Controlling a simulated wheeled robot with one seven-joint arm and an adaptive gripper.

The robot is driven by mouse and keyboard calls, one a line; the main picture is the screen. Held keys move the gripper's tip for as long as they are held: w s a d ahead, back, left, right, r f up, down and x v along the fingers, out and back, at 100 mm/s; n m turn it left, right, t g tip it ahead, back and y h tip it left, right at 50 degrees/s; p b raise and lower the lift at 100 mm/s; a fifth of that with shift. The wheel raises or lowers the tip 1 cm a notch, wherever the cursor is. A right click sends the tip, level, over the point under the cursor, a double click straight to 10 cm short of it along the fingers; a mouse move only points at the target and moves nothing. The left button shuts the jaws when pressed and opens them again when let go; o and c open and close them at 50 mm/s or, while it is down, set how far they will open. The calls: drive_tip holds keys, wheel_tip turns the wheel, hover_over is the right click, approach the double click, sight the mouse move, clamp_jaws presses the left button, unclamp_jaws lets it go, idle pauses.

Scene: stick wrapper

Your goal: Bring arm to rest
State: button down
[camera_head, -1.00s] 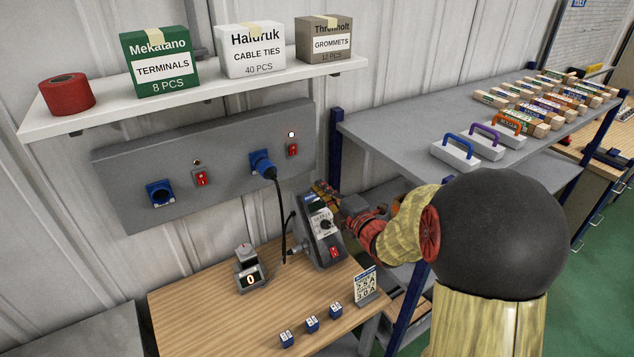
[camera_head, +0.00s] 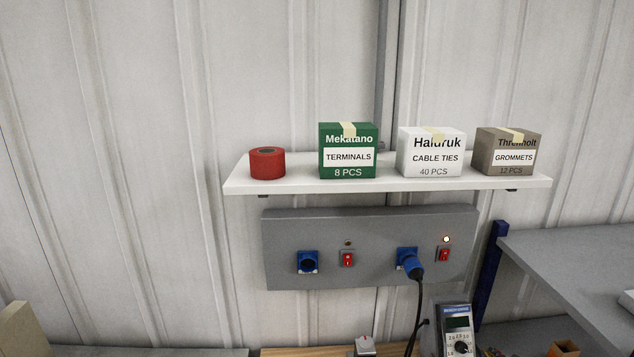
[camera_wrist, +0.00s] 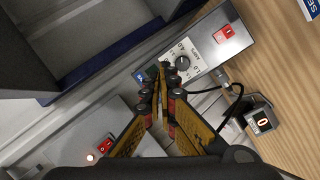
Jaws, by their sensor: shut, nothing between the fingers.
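My gripper (camera_wrist: 160,92) shows in the wrist view, its two yellow-and-black fingers meeting at the tips with nothing between them. It is above the grey machine (camera_wrist: 190,62) with a dial and a red switch. I cannot tell whether the fingertips touch the machine. The arm and gripper are not in the head view. There, the upper part of the machine (camera_head: 455,325) shows at the bottom edge.
A grey wall panel (camera_head: 375,248) holds blue sockets and red switches; a plug and black cable (camera_head: 417,310) hang from the right socket. A white shelf (camera_head: 390,188) carries boxes and red tape. A small device (camera_wrist: 261,119) stands on the wooden table (camera_wrist: 270,60). A grey shelf (camera_head: 590,270) is at right.

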drive_tip(key=s+a+m+g+b, duration=0.1)
drive_tip(key=s+a+m+g, duration=0.3)
drive_tip(key=s, duration=0.3)
drive_tip(key=s+a+m+g, duration=0.2)
drive_tip(key=s+m+g, duration=0.1)
drive_tip(key=s+m, duration=0.4)
drive_tip(key=s+a+r+y+b, duration=0.1)
drive_tip(key=s+a+r, duration=0.2)
drive_tip(key=a, duration=0.3)
drive_tip(key=s+a+r+n+y+b, duration=0.1)
drive_tip(key=s+a+r, duration=0.2)
drive_tip(key=a, duration=0.4)
drive_tip(key=s+a+r+t+y+b, duration=0.1)
drive_tip(key=s+a+r, duration=0.2)
drive_tip(key=s+a, duration=0.2)
drive_tip(key=shift+a+r, duration=0.4)
drive_tip(key=shift+a, duration=0.4)
drive_tip(key=shift+s, duration=0.1)
